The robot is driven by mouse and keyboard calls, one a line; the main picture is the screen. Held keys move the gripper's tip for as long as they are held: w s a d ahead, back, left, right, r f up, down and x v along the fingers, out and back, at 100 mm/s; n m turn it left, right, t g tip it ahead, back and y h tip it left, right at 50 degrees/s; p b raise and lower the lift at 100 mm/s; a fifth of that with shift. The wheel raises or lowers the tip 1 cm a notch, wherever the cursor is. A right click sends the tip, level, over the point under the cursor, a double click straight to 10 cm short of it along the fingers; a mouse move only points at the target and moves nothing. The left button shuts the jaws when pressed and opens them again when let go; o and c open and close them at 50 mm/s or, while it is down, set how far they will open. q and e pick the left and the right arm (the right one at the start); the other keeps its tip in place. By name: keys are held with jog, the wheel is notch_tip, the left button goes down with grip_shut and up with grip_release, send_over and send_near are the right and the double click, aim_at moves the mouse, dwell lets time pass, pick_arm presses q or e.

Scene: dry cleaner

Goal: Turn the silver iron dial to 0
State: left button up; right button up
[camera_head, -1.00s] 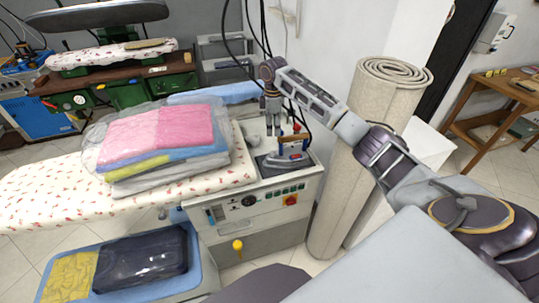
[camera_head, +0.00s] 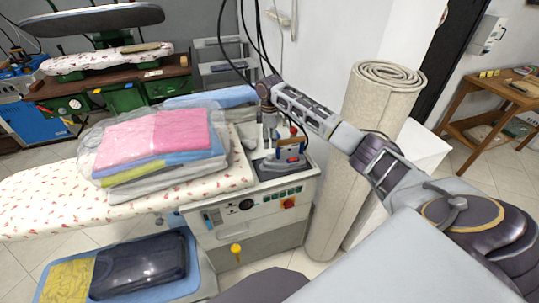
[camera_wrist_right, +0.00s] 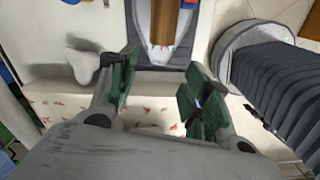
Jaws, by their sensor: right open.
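The silver iron (camera_head: 284,166) rests on a dark pad on top of the ironing station. Its brown handle and part of its pale body show at the top of the right wrist view (camera_wrist_right: 163,52). The dial on the iron is too small or hidden to make out, so its setting cannot be read. My right gripper (camera_head: 268,142) points down just behind the iron, apart from the handle as far as I can tell. In the right wrist view its two green-padded fingers (camera_wrist_right: 156,92) are spread with nothing between them. My left gripper is not in view.
The ironing station's front panel (camera_head: 262,203) has a black knob and a red knob. Bagged folded clothes (camera_head: 150,150) lie on the floral ironing board (camera_head: 50,200) to the left. A rolled carpet (camera_head: 350,170) stands close to the right. Cables hang behind my gripper.

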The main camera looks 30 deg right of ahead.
aim_at(270, 156)
jog(key=shift+f+p, duration=0.4)
jog(key=shift+f, duration=4.25)
jog(key=shift+c, duration=0.3)
jog(key=c, duration=1)
